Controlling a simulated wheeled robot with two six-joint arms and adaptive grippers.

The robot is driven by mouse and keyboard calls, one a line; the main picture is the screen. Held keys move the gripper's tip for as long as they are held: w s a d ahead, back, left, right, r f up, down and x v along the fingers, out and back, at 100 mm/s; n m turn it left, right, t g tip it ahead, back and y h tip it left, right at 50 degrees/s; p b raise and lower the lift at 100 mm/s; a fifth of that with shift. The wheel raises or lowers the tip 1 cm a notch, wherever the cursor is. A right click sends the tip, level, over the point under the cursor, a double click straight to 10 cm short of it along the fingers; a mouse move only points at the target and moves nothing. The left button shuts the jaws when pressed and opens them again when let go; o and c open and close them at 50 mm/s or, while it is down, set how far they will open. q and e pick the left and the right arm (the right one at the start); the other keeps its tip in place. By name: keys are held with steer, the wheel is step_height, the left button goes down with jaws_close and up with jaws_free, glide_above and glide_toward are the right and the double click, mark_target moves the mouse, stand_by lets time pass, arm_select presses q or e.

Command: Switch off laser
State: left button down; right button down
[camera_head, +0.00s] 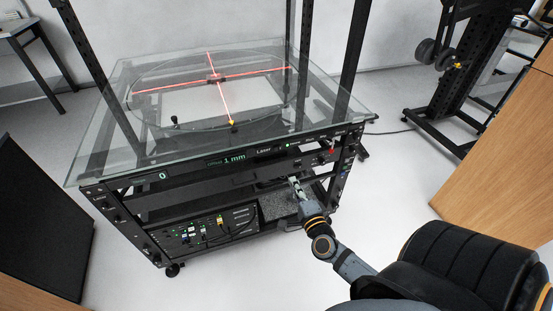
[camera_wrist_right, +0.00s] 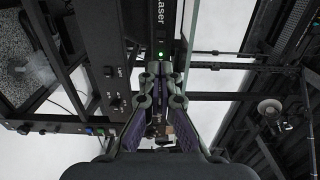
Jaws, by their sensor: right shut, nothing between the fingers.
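The turntable rig has a glass top (camera_head: 95,150) on which a red laser cross (camera_head: 222,84) is lit. On its front panel, the "Laser" label (camera_head: 264,150) has a lit green light (camera_head: 287,145) at its right. In the right wrist view the label (camera_wrist_right: 161,12) and the glowing green light (camera_wrist_right: 162,54) lie just beyond my fingertips. My right gripper (camera_head: 294,181) is shut and empty, below and in front of the panel; its closed fingers (camera_wrist_right: 160,70) also show in the right wrist view. I cannot tell whether they touch anything. My left gripper is out of view.
Beside the laser light are small switches and a red knob (camera_head: 332,151). A display reading "1 mm" (camera_head: 233,159) is left of the label. A lower panel with connectors (camera_head: 207,232) sits beneath. Wooden furniture (camera_head: 500,150) stands at the right; floor between is clear.

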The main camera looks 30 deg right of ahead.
mark_target(276, 150)
steer(key=x, duration=1.4)
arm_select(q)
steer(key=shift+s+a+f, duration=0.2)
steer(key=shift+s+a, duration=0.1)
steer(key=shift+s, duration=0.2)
arm_select(e)
steer(key=shift+a, duration=0.1)
